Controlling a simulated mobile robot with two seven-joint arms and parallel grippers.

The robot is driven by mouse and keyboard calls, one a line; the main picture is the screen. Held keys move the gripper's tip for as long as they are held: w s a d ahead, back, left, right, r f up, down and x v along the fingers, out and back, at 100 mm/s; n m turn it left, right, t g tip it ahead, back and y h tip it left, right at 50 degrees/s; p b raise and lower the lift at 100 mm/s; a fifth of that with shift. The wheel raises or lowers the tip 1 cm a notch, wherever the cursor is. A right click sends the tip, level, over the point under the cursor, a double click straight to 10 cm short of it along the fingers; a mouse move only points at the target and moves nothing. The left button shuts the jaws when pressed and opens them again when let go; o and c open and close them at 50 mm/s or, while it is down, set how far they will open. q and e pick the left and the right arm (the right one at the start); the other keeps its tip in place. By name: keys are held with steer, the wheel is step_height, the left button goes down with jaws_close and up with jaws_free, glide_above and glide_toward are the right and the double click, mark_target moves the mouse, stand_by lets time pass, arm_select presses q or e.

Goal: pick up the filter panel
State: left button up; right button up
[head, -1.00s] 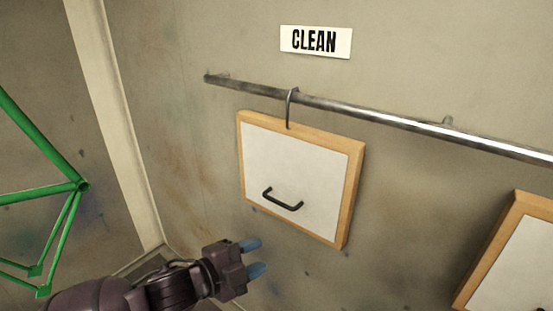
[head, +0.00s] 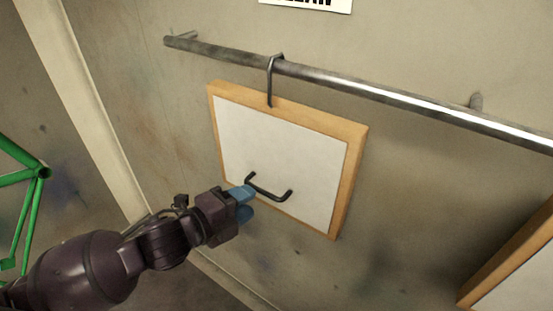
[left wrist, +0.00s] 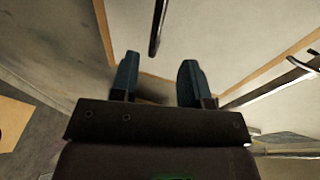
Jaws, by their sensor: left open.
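The filter panel (head: 280,140) has a white face, a wooden frame and a black handle (head: 268,190) low on its front. It hangs by a metal hook (head: 270,80) from the rail. My left gripper (head: 247,202) is open beside the left end of the handle, with blue fingers pointing toward it. In the left wrist view, the panel's white face (left wrist: 220,35) lies ahead, and the dark handle (left wrist: 158,28) shows beyond the gap between the open fingers (left wrist: 157,80). The handle is not gripped. My right gripper is not in view.
The metal rail (head: 390,92) runs along the wall above the panel. A second framed panel (head: 520,265) hangs at the lower right. A green frame (head: 30,190) stands at the left. A partly cut-off sign (head: 308,4) is at the top.

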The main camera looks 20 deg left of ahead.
mark_target(266, 195)
arm_select(q)
steer(key=shift+f+p+x, duration=0.15)
steer(key=shift+p+x, duration=0.05)
steer(key=shift+x, duration=1.4)
steer(key=shift+f+p+x, duration=0.2)
steer(key=shift+x, duration=1.45)
steer(key=shift+s, duration=0.1)
jaws_close()
